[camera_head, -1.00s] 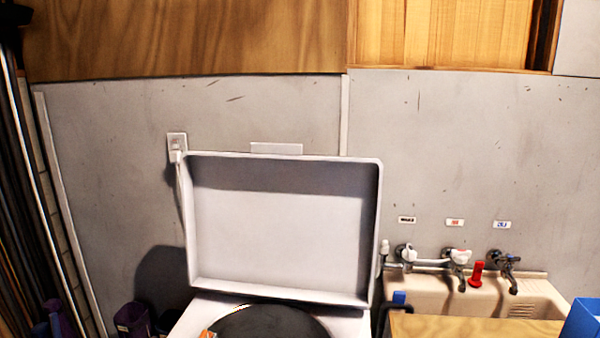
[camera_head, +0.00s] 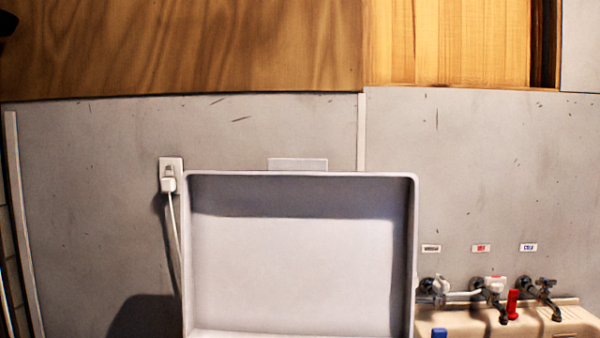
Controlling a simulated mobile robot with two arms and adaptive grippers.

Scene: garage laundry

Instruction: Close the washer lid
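The washer lid (camera_head: 300,270) stands open and upright against the grey wall, with its pale hollow inner side facing me. The washer's tub and body are below the picture and hidden. Neither of my grippers shows in the head view.
To the right of the lid is a beige sink (camera_head: 560,325) with several taps and a red object (camera_head: 513,303). A plug and white cord (camera_head: 169,184) are on the wall left of the lid. Wooden panels (camera_head: 200,45) span the wall above.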

